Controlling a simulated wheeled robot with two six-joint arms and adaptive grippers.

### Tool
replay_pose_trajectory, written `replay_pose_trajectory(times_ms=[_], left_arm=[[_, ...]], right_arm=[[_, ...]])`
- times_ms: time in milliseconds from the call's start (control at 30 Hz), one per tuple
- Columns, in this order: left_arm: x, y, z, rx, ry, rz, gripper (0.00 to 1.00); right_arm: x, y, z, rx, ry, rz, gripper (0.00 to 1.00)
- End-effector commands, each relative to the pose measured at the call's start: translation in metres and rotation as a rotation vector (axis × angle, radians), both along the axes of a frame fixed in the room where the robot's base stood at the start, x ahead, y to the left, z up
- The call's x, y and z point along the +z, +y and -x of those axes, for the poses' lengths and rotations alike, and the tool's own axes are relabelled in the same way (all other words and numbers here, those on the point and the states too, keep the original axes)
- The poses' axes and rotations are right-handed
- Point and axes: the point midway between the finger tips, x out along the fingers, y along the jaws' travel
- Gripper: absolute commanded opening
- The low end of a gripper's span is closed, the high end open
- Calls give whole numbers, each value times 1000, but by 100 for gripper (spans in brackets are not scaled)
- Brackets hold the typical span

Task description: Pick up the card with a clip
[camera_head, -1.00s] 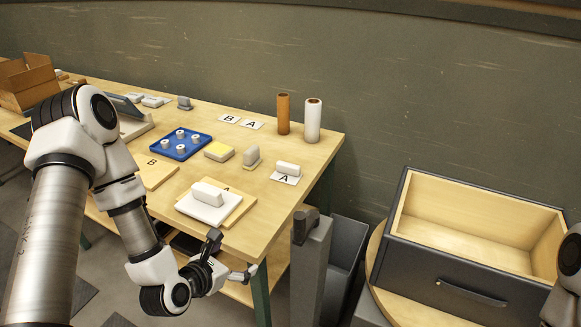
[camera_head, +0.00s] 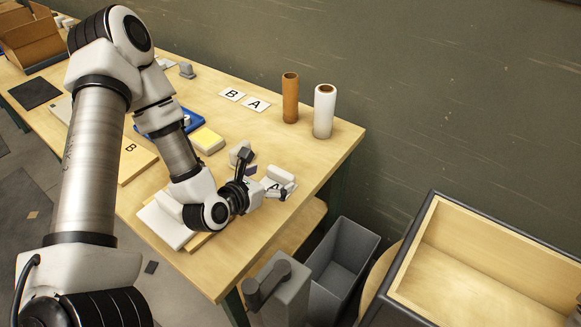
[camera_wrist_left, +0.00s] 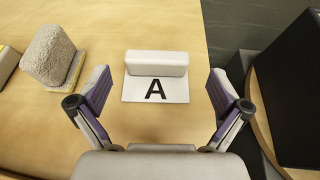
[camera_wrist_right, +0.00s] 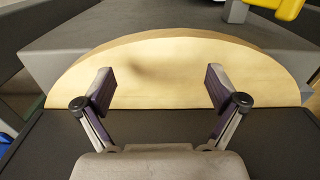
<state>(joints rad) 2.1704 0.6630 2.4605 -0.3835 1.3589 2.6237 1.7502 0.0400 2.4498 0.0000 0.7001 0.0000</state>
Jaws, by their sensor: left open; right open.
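The card with a clip is a white card marked "A" (camera_wrist_left: 155,92) with a white block-shaped clip (camera_wrist_left: 157,63) along its far edge. It lies flat on the table, and in the head view the clip (camera_head: 281,175) shows just beyond my left gripper. My left gripper (camera_wrist_left: 158,88) is open and empty, its fingers to either side of the card and apart from it; it also shows in the head view (camera_head: 262,174). My right gripper (camera_wrist_right: 160,88) is open and empty over a dark edge and a round wooden top, away from the table.
A rough grey block (camera_wrist_left: 50,55) stands left of the card. A wooden-lined drawer box (camera_head: 470,262) stands at right.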

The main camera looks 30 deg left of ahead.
Motion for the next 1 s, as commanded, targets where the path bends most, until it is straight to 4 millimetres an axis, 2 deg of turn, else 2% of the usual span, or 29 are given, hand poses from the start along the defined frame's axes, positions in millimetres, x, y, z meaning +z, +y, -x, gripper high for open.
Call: replay_pose_trajectory(times_ms=[400,633,767,800,1000], left_arm=[[-32,2,-52,-2,0,-3,100],[-34,2,-54,-1,0,1,100],[-34,2,-54,-1,0,0,54],[-34,2,-54,-1,0,0,48],[-35,2,-54,-1,1,0,48]], right_arm=[[9,0,0,0,0,0,95],[8,0,0,0,1,0,95],[8,0,0,0,1,0,95],[8,0,0,0,1,0,95],[8,0,0,0,0,0,95]])
